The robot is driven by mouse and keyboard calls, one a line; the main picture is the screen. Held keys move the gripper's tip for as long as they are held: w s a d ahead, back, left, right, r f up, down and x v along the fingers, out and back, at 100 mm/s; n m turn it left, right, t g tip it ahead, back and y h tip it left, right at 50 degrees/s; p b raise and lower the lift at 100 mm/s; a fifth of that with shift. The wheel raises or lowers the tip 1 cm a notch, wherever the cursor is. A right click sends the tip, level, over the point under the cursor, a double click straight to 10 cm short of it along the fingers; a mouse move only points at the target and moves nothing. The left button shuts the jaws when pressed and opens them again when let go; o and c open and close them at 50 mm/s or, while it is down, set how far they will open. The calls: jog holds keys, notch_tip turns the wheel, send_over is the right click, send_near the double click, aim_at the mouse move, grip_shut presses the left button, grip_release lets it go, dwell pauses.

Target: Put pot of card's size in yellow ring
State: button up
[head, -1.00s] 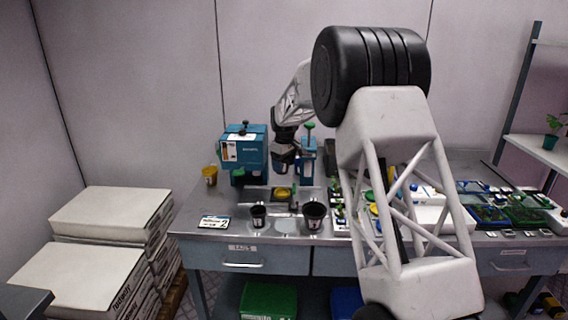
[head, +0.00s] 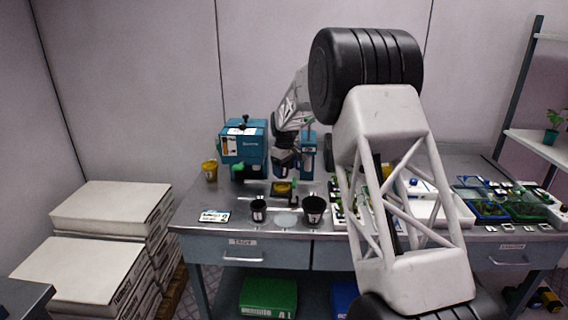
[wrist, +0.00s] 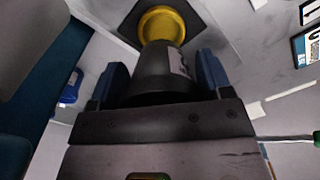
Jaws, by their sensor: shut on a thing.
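My gripper (wrist: 160,72) is shut on a dark pot (wrist: 158,66) with a pale label, held between its blue fingers. In the wrist view the yellow ring (wrist: 163,24) on a dark square base shows just beyond the pot, partly covered by it. In the head view my gripper (head: 287,167) hangs low over the yellow ring (head: 282,188); the gap between pot and ring cannot be judged. The card (head: 213,216) lies flat at the front left of the table; its text is too small to read.
A small black pot (head: 258,210) and a larger black pot (head: 314,209) stand at the table's front, with a pale disc (head: 286,220) between them. A yellow pot (head: 209,170) stands back left beside a blue machine (head: 243,143). Trays (head: 487,210) crowd the right side.

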aim_at(284, 176)
jog(key=shift+f, duration=2.05)
jog(key=shift+f, duration=0.75)
jog(key=o, duration=0.9)
jog(key=shift+o, duration=0.2)
jog(key=shift+r, duration=3.9)
jog(key=shift+s, duration=0.2)
